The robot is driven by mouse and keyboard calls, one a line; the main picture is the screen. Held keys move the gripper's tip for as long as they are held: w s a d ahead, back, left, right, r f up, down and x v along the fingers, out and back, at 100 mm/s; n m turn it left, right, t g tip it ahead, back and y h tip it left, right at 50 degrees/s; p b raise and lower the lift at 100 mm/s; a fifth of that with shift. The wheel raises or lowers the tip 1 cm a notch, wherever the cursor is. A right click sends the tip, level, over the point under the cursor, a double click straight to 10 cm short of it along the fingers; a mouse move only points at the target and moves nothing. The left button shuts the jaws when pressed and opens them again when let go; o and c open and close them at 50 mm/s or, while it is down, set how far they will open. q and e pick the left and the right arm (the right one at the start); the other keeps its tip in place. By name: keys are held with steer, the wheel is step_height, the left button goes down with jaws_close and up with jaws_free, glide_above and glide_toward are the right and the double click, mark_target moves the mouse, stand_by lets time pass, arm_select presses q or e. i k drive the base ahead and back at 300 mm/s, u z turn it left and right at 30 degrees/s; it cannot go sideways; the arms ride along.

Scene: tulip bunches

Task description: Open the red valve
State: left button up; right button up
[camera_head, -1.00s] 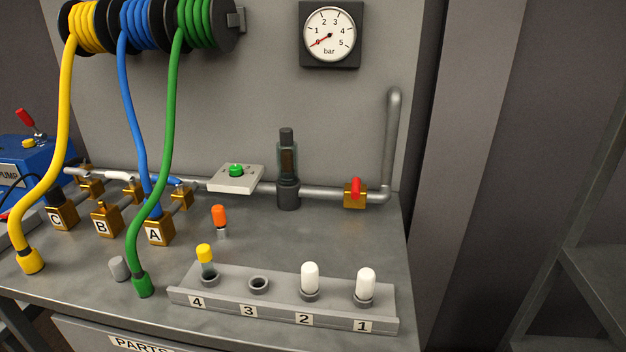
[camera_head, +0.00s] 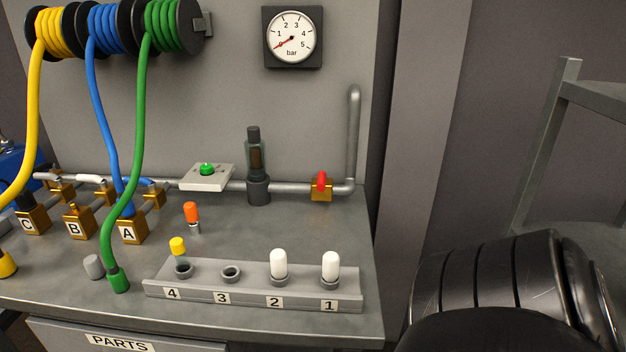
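The red valve (camera_head: 321,184) is a short red handle on a brass block, set in the grey pipe at the right end of the bench's back. From here I cannot tell clearly which way its handle is turned. The pressure gauge (camera_head: 291,38) above it has its red needle near 0 bar. A large black ribbed part, which looks like my own arm, fills the lower right, well apart from the valve. Neither gripper's fingers are in view.
A rack (camera_head: 250,297) numbered 4 to 1 stands at the bench front, holding a yellow-capped vial (camera_head: 178,247) and two white-capped ones. A green button box (camera_head: 207,177) and a dark cylinder (camera_head: 257,170) sit left of the valve. Hoses hang at left.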

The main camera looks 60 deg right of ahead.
mark_target(322, 175)
steer(key=u, duration=0.8)
steer(key=k, duration=0.25)
steer(key=z, duration=1.55)
